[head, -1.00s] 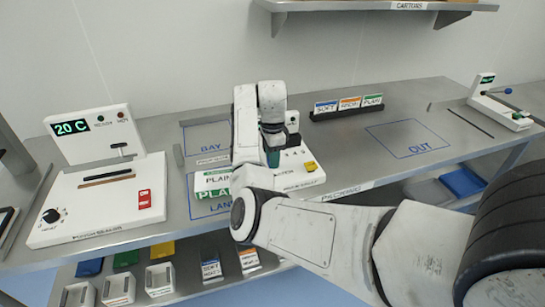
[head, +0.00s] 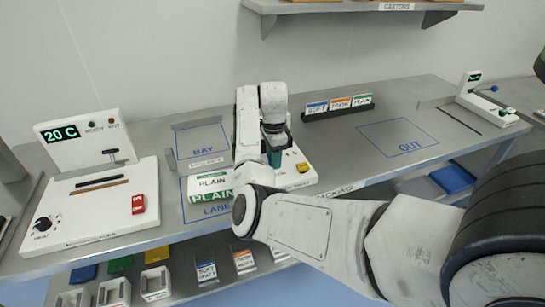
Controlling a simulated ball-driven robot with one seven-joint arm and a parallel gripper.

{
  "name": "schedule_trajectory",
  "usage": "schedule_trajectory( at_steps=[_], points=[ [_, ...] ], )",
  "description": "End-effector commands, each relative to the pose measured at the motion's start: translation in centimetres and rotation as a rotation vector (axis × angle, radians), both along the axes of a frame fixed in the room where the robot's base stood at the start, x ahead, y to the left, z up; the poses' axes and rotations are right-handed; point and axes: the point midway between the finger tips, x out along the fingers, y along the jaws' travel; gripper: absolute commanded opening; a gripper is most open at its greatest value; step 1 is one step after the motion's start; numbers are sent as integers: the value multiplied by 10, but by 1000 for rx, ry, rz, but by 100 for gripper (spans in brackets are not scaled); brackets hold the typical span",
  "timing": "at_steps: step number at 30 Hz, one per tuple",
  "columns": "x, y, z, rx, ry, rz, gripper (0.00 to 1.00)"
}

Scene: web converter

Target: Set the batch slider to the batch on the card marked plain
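The card marked plain (head: 362,101) has a green band and stands at the right end of a dark rack at the back of the counter. Its small print is too small to read. A white machine (head: 300,179) with a yellow button (head: 302,167) stands at the middle of the counter, mostly hidden behind my arm. I cannot make out the batch slider. My gripper (head: 275,158) points down over this machine, left of the yellow button. Its fingertips are small and dark, and I cannot tell whether they are open or touch anything.
A blue-banded card (head: 317,107) and an orange-banded card (head: 341,104) share the rack. A white and green PLAIN pack (head: 212,186) lies left of my arm. A sealer (head: 90,205) reading 20 C stands at left. The OUT area (head: 398,137) is empty.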

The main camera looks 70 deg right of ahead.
Motion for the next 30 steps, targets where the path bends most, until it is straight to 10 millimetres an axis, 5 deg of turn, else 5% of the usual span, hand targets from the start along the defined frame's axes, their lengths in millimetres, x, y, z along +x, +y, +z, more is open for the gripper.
schedule_trajectory(
  at_steps=[5,14,30],
  points=[
    [0,0,0,1,1,0,57],
    [0,0,3,0,-1,0,57],
    [2,0,94,0,-4,1,57]
  ],
)
